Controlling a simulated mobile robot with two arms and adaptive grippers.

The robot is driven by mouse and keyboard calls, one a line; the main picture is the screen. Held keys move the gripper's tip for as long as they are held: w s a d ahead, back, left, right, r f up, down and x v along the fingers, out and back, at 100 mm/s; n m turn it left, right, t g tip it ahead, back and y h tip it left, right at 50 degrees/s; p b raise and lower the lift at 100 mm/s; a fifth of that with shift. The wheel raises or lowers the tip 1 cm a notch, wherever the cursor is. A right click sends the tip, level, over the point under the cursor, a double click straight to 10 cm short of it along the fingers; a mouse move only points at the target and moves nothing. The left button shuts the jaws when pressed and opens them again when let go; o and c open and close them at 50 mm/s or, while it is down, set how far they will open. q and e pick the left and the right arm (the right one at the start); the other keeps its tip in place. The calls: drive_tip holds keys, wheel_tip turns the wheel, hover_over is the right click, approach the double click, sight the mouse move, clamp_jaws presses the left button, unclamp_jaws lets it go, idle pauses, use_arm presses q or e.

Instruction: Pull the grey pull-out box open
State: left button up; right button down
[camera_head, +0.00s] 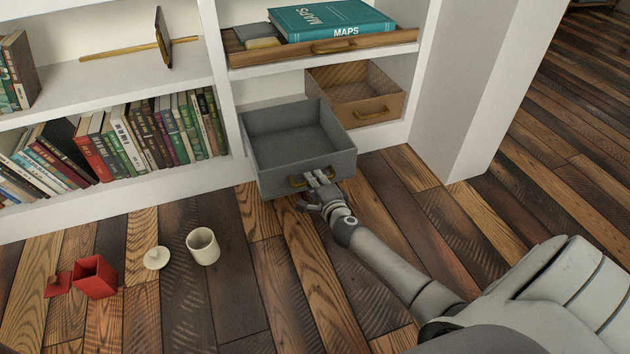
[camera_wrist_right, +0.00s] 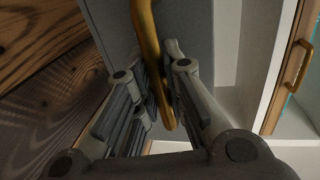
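The grey pull-out box (camera_head: 258,154) stands well out of the lower shelf, empty, with its inside showing. Its brass handle (camera_head: 297,182) is on the front face. My right gripper (camera_head: 318,180) is at the handle, reaching in from the lower right. In the right wrist view the handle (camera_wrist_right: 148,45) passes between the two fingers (camera_wrist_right: 163,85), which look closed on it. The grey front (camera_wrist_right: 190,25) lies just beyond the fingertips. My left gripper is not in view.
A brown box (camera_head: 370,112) with a brass handle sits right of the grey one. Above are a wooden tray (camera_head: 290,55) and a teal MAPS book (camera_head: 330,18). A white cup (camera_head: 203,246), round lid (camera_head: 157,258) and red box (camera_head: 94,277) stand on the plank floor at left.

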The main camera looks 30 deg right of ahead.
idle(0.3)
drive_tip(key=x, duration=0.3)
drive_tip(key=shift+w+d+r+p, duration=0.1)
drive_tip(key=shift+w+r+p, duration=0.15)
drive_tip(key=shift+w+p, duration=0.05)
drive_tip(key=c, duration=1.5)
unclamp_jaws()
drive_tip(key=shift+s, duration=0.15)
